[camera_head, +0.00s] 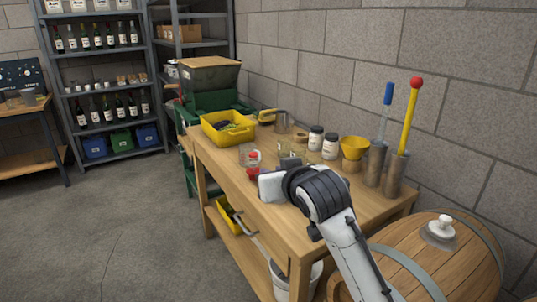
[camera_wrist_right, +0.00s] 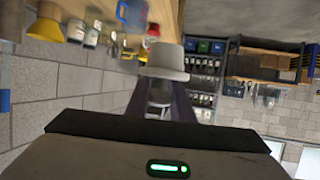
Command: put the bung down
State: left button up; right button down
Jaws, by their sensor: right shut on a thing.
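My right gripper (camera_head: 268,187) is over the work table (camera_head: 222,165), near its front edge, in the head view. In the right wrist view the gripper (camera_wrist_right: 165,88) is shut on a pale grey, tapered bung (camera_wrist_right: 168,62), held between its two dark fingers. The hand hides the bung in the head view. The wrist picture is upside down, with the wooden table top (camera_wrist_right: 60,12) at its upper left; I cannot tell the exact gap between bung and table. My left gripper is not in view.
Close by on the table are a red-topped clear jar (camera_head: 250,156) and a yellow bin (camera_head: 228,128). Dark-lidded jars (camera_head: 330,146), a yellow funnel (camera_head: 354,148) and metal cylinders (camera_head: 395,176) stand behind. A barrel (camera_head: 425,262) with a white-knobbed fitting (camera_head: 442,222) is at right.

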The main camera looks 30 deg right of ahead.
jog(key=m+h, duration=0.2)
send_over(285, 222)
jog(key=w+d, duration=0.1)
jog(key=d, duration=0.3)
notch_tip(285, 222, down, 8)
notch_tip(285, 222, down, 5)
jog(key=shift+w+f, duration=0.15)
jog(key=shift+f, duration=2.2)
jog(key=shift+b, duration=0.3)
jog(key=shift+a+f, duration=0.1)
jog(key=shift+f, duration=0.05)
jog(key=c, duration=1.6)
grip_release()
jog(key=shift+o, duration=0.2)
